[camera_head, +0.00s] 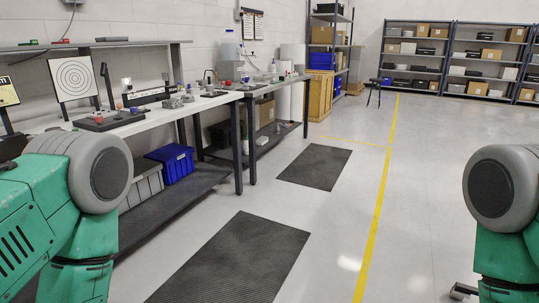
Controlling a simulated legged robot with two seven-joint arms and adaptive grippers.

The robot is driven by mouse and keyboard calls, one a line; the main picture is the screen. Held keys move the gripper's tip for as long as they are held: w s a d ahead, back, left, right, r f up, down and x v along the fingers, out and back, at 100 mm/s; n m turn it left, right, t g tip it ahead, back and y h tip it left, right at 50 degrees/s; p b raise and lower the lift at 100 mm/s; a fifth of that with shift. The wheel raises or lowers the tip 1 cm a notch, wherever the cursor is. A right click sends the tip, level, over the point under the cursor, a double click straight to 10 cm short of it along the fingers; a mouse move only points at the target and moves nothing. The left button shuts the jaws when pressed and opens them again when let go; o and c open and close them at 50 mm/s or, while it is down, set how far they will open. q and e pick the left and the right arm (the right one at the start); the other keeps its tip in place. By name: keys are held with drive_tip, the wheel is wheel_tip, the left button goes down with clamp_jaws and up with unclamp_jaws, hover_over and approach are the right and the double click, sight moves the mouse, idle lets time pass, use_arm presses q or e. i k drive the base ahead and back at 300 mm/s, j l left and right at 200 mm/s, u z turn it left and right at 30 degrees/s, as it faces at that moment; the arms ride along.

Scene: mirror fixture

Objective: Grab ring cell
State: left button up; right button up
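I cannot single out the ring cell for certain. Small parts lie on the long workbench (150,122) at the left. A dark fixture base (105,122) there carries small red-topped pieces. Grey metal parts (176,102) lie to its right, and a dark flat pad (213,94) is further along. All are too small to make out well. My green arms show at the lower left and lower right, but neither gripper can be made out. A small dark metal piece (462,291) shows beside my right arm; I cannot tell what it is.
A white target board (73,77) with rings stands on the bench. A blue bin (172,163) and a grey bin (142,185) are on the shelf below. Dark mats (240,265) lie on the open floor. A stool (375,90) and stocked shelves (413,48) stand far back.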

sight(194, 91)
drive_tip(key=i, duration=2.15)
